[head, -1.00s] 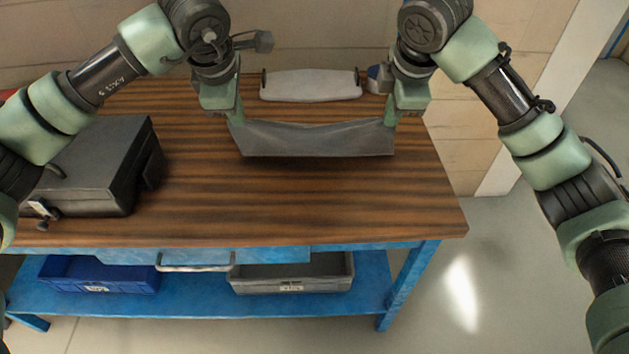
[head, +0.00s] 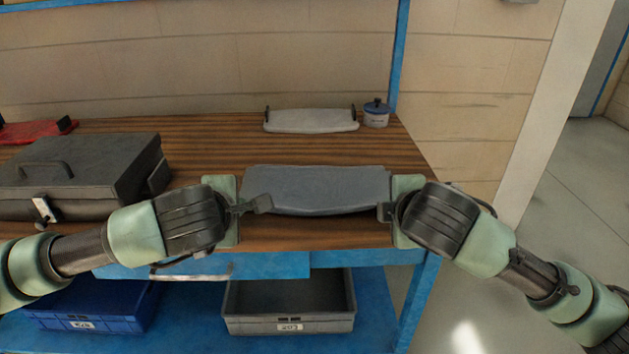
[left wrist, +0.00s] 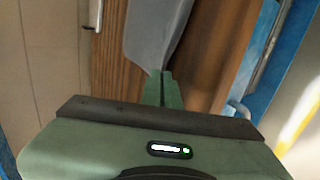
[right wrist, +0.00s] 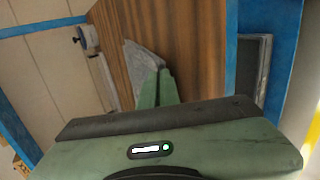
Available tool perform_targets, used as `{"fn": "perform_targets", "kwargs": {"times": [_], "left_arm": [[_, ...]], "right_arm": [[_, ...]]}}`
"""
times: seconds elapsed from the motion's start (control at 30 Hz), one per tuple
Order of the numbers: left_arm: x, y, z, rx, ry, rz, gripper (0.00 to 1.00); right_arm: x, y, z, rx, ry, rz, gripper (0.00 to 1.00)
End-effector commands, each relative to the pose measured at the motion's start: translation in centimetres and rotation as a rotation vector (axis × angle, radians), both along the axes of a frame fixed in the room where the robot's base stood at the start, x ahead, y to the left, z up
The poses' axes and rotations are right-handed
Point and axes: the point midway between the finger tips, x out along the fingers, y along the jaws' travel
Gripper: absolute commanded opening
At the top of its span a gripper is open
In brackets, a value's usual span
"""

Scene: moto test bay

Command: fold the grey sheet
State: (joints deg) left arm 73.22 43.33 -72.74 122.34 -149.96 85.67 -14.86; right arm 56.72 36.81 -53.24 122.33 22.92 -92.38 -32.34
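The grey sheet (head: 318,187) is stretched between my two grippers over the front part of the wooden bench top (head: 215,150). Its near edge sags a little in the middle. My left gripper (head: 243,186) is shut on its left end; in the left wrist view the closed fingers (left wrist: 158,88) pinch a corner of the sheet (left wrist: 150,35). My right gripper (head: 390,190) is shut on its right end; in the right wrist view the closed fingers (right wrist: 158,88) pinch the other corner (right wrist: 143,62). I cannot tell whether the sheet's far part touches the bench.
A black toolbox (head: 80,175) stands on the left of the bench. A pale rolled cloth on a rack (head: 311,121) and a blue-lidded pot (head: 376,115) stand at the back. A red item (head: 35,131) lies back left. Blue (head: 90,310) and grey (head: 290,325) bins sit below.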

Motion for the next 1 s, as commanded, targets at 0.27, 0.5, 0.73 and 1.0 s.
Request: {"fn": "perform_targets", "kwargs": {"times": [0.27, 0.5, 0.73, 1.0], "left_arm": [[0.0, 0.0, 0.0, 0.0, 0.001, 0.0, 0.35], [0.0, 0.0, 0.0, 0.0, 0.002, 0.0, 0.4], [-0.2, 0.0, 0.7, -0.001, -0.001, 0.0, 0.4], [-2.1, -0.1, 4.4, -0.002, -0.002, -0.002, 0.4]], "right_arm": [[0.0, 0.0, 0.0, 0.0, 0.001, 0.0, 0.36], [0.0, 0.0, 0.0, 0.0, 0.002, 0.0, 0.4], [-0.2, 0.0, 0.7, 0.001, -0.001, 0.001, 0.4], [-2.1, 0.0, 4.4, 0.0, -0.002, 0.002, 0.4]]}}
